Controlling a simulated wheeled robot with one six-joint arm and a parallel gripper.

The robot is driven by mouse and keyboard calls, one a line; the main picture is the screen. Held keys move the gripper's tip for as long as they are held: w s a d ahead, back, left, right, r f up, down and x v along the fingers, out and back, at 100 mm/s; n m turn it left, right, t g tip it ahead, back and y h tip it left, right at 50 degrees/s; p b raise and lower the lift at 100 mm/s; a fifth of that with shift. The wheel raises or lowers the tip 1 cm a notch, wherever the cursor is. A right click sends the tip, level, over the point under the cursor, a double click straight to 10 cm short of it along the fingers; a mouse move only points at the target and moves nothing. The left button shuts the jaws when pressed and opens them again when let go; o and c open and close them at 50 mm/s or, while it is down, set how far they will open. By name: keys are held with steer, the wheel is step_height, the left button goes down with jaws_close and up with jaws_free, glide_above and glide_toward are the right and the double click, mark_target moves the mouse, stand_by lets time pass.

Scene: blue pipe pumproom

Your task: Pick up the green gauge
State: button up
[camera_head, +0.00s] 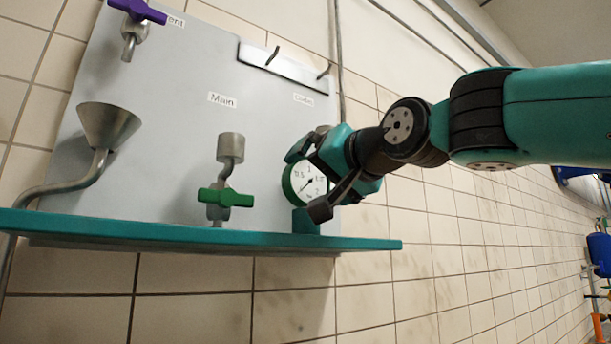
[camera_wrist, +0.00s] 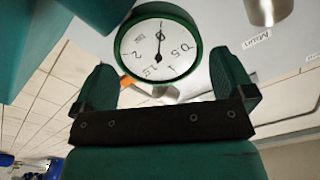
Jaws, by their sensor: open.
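The green gauge (camera_head: 297,185) has a round white dial and a green rim. It stands upright on a green block (camera_head: 305,221) at the right end of the teal shelf. My gripper (camera_head: 305,178) is open in front of the gauge, with its fingers close to the dial's sides in the head view. In the wrist view the gauge (camera_wrist: 158,47) appears upside down, just beyond and between the two fingertips of my gripper (camera_wrist: 167,78). I cannot tell whether the fingers touch it. My wrist hides part of its right side in the head view.
The teal shelf (camera_head: 150,231) runs along a grey panel (camera_head: 180,120). A green-handled valve (camera_head: 225,198) stands left of the gauge, with a metal funnel (camera_head: 108,125) farther left. A purple valve (camera_head: 138,12) is at top left. Two hooks (camera_head: 272,56) are above. Open space lies below the shelf.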

mark_target(313, 175)
steer(key=p+x, duration=0.3)
steer(key=x, duration=0.1)
steer(key=shift+w+a+r, duration=0.15)
steer(key=shift+w+r, duration=0.05)
steer(key=shift+w, duration=0.05)
steer(key=shift+w+a+f, duration=0.15)
steer(key=shift+w+a, duration=0.1)
steer(key=shift+w, duration=0.1)
steer(key=c, duration=0.8)
